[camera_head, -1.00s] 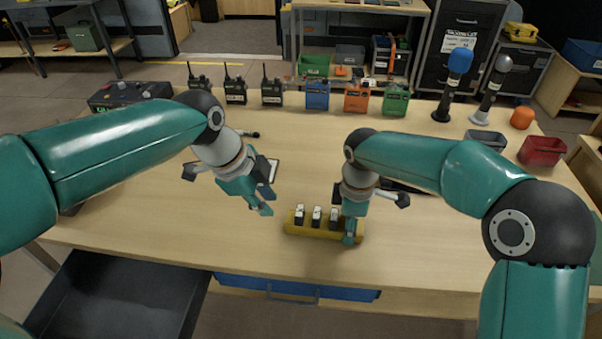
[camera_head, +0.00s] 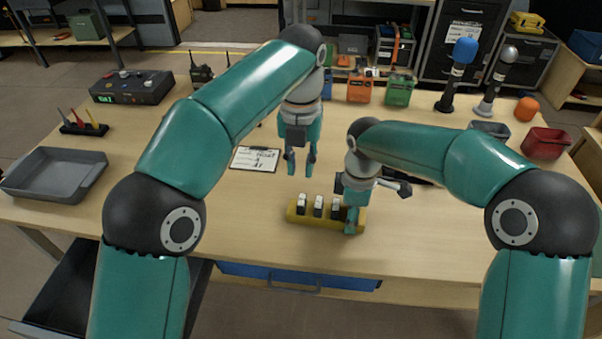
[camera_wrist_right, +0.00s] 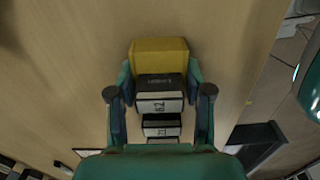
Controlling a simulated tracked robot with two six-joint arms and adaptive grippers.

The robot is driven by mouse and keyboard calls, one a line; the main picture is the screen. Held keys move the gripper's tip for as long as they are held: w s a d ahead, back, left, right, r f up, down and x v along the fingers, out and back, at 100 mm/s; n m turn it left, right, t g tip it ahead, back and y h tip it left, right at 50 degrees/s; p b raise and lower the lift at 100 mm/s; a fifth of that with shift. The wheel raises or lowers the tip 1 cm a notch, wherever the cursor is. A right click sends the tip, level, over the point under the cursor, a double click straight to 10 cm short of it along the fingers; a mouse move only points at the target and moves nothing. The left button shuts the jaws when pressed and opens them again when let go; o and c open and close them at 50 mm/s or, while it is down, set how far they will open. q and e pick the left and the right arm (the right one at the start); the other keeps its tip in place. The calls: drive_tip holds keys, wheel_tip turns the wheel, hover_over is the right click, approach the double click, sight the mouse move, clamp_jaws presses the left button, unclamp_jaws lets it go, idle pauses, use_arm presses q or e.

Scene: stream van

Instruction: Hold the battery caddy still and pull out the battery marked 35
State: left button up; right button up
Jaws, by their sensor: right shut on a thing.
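The yellow battery caddy (camera_head: 325,218) lies near the front edge of the table, with dark batteries with white labels (camera_head: 318,206) standing in it. My right gripper (camera_head: 352,222) is shut across the caddy's right end. In the right wrist view its fingers (camera_wrist_right: 159,74) sit on both sides of the yellow caddy (camera_wrist_right: 160,52). A battery (camera_wrist_right: 160,88) between them has a number that looks like 62; a second label (camera_wrist_right: 161,130) is too small to read surely. My left gripper (camera_head: 301,168) points down above the table behind the caddy, fingers apart and empty.
A clipboard (camera_head: 255,159) lies left of my left gripper. A grey tray (camera_head: 55,176) stands at the far left and a red bin (camera_head: 545,143) at the right. Radios, battery packs and microphones line the back. The table left of the caddy is clear.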

sight(301, 201)
use_arm(q)
wheel_tip(301, 201, down, 12)
drive_tip(key=shift+s+r, duration=0.1)
idle(0.5)
clamp_jaws()
